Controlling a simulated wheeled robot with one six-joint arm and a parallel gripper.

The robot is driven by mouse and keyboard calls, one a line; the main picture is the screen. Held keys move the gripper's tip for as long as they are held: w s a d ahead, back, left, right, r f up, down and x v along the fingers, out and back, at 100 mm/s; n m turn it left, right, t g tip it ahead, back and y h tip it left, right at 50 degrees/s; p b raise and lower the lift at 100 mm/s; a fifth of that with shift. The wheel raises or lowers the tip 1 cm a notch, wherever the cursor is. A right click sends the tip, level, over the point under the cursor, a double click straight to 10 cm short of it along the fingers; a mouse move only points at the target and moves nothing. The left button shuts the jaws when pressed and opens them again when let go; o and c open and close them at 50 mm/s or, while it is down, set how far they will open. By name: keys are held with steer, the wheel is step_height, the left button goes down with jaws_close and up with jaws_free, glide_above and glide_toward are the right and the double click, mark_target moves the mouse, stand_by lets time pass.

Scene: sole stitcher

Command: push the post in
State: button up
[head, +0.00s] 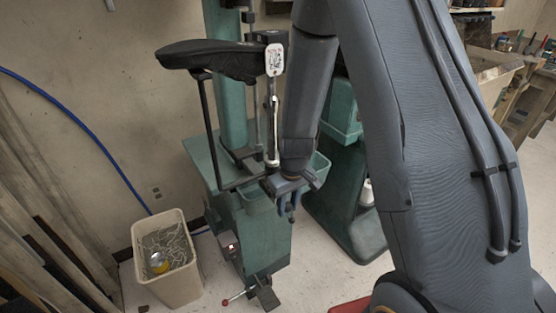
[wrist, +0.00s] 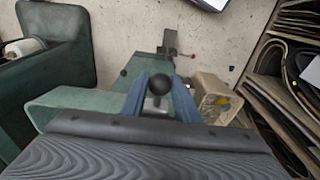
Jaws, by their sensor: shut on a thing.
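My gripper (head: 288,207) hangs at the front of the green stitching machine (head: 262,245), beside its upper box, with its blue fingers pointing down. In the wrist view the two blue fingers (wrist: 160,88) are shut on a dark round knob (wrist: 158,83), which looks like the end of the post. The knob sits between the fingertips. The rest of the post cannot be made out. In the head view my gripper and arm hide the knob.
A beige bin (head: 167,262) with loose string and a yellow thing stands left of the machine. A pedal (head: 266,295) and a red-knobbed lever (head: 228,301) are low at its front. The machine's black arm (head: 215,57) is above left. Wooden boards (head: 40,215) lean at far left.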

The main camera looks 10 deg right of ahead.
steer(key=shift+w+a, duration=0.35)
steer(key=shift+w, duration=0.7)
steer(key=shift+w+a, duration=0.3)
steer(key=shift+w, duration=0.7)
steer(key=shift+w+a, duration=0.35)
steer(key=shift+w, duration=0.7)
steer(key=shift+w+a+b, duration=0.45)
steer(key=shift+w+b, duration=0.1)
steer(key=shift+w, duration=0.8)
steer(key=shift+w+a+b, duration=0.45)
steer(key=shift+w+b, duration=0.1)
steer(key=shift+w, duration=0.8)
steer(key=shift+w+a+b, duration=0.45)
steer(key=shift+w+b, duration=0.1)
steer(key=shift+w, duration=0.8)
steer(key=o, duration=1.3)
steer(key=shift+w, duration=0.1)
steer(key=shift+c, duration=0.2)
steer(key=shift+o, duration=0.4)
steer(key=shift+s+d+r+p, duration=0.1)
steer(key=shift+s+r+p, duration=0.25)
steer(key=shift+r+p, duration=0.65)
steer(key=shift+s+d+r+p, duration=0.1)
steer(key=shift+s+r+p, duration=0.2)
steer(key=shift+r+p, duration=0.65)
steer(key=shift+s+d+r+p, duration=0.1)
steer(key=shift+s+r+p, duration=0.35)
steer(key=shift+r, duration=1.1)
